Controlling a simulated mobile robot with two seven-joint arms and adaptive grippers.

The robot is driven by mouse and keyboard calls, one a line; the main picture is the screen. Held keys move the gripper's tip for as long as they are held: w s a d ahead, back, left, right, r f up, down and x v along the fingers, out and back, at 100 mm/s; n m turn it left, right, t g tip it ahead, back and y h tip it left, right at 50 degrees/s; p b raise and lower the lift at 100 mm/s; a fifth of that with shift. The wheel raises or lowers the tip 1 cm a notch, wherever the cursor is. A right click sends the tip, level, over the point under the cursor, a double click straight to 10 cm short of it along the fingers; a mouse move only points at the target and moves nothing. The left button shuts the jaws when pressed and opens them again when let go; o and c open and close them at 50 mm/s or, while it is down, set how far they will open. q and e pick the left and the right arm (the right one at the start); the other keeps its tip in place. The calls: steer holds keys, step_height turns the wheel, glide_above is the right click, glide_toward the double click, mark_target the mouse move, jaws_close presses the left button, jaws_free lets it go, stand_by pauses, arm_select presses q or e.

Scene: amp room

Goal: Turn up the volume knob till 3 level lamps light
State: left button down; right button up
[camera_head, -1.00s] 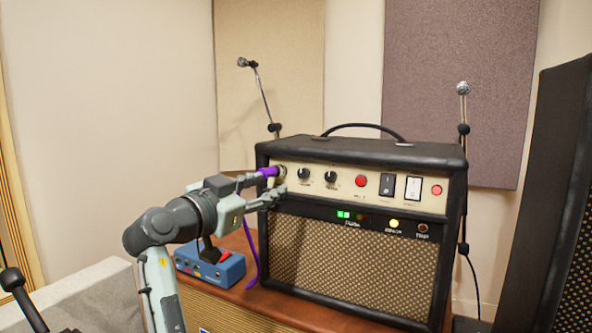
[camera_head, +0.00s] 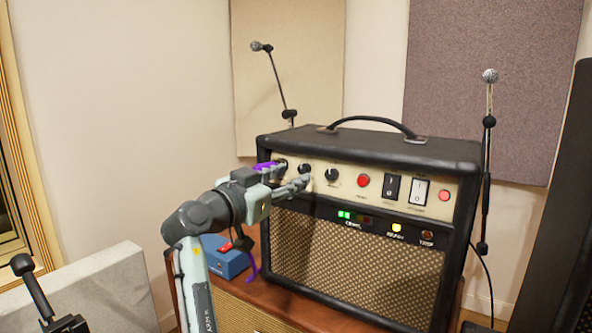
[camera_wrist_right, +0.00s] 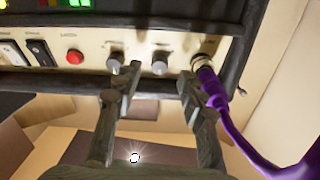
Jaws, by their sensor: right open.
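The amplifier (camera_head: 352,265) stands with its cream control panel toward me. My right gripper (camera_head: 290,185) is open at the panel's left part. In the right wrist view, which shows the panel upside down, the right gripper (camera_wrist_right: 158,88) has its fingers on either side of a dark knob (camera_wrist_right: 160,63), with gaps to it. This knob (camera_head: 305,170) is the one beside the purple plug. A second knob (camera_wrist_right: 115,60) is outside the fingers. I cannot read the knob labels. Two green level lamps (camera_head: 344,215) are lit; a red lamp beside them looks dim. My left gripper is not in view.
A purple plug and cable (camera_wrist_right: 209,82) sit in the jack close beside one finger. A red button (camera_head: 363,181) and two rocker switches (camera_head: 391,187) are farther right. A blue pedal box (camera_head: 226,258) stands below my arm. Microphones stand behind.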

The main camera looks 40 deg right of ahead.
mark_target(301, 171)
steer(key=shift+x, duration=1.5)
jaws_close()
